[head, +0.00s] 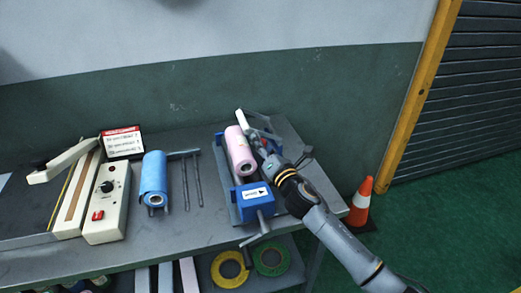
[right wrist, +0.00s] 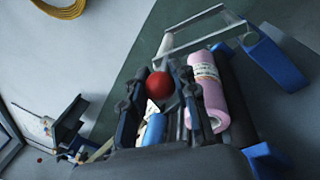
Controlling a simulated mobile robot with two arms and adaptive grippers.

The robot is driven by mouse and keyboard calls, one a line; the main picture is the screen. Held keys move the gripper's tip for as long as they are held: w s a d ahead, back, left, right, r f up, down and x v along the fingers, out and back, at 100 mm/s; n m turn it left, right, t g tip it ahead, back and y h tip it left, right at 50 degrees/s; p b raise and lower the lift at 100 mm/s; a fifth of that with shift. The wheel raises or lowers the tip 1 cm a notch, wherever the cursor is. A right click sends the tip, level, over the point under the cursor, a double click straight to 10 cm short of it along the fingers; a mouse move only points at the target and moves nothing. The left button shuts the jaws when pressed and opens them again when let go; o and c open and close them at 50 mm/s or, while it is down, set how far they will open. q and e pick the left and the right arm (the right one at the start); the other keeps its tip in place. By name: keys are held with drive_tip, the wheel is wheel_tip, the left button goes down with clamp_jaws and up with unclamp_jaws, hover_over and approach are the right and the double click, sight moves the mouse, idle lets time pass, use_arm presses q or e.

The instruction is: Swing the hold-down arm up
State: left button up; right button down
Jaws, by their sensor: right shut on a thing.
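The film machine (head: 231,205) is a grey frame with blue end blocks on the bench, and it carries a pink roll (head: 239,151). The pink roll also shows right of my fingers in the right wrist view (right wrist: 208,92). The hold-down arm is a pale grey bar frame (right wrist: 200,38), seen beyond the roll in the right wrist view. A red ball knob (right wrist: 160,85) sits between the fingertips of my right gripper (head: 262,151), which is shut on it. The gripper hides part of the arm in the head view. My left gripper is not in view.
A blue roll (head: 153,177) on a stand, two rods (head: 192,181) and a white control box (head: 107,203) stand left on the bench. A small sign (head: 121,142) is behind. Yellow and green tape rolls (head: 229,270) lie below. An orange cone (head: 361,198) stands right.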

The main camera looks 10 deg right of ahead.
drive_tip(key=d+r+m+t+h+b, duration=0.1)
drive_tip(key=d+m+h, duration=0.3)
drive_tip(key=d+m, duration=0.6)
drive_tip(key=shift+w+d+r+m, duration=0.3)
drive_tip(key=shift+r+m, duration=0.6)
drive_tip(key=shift+m, duration=2)
drive_tip(key=shift+s+d, duration=0.1)
drive_tip(key=c, duration=1.3)
unclamp_jaws()
drive_tip(key=shift+o, duration=1.3)
drive_tip(key=shift+s, duration=0.1)
drive_tip(key=shift+d+r, duration=0.1)
drive_tip(key=shift+r, duration=0.05)
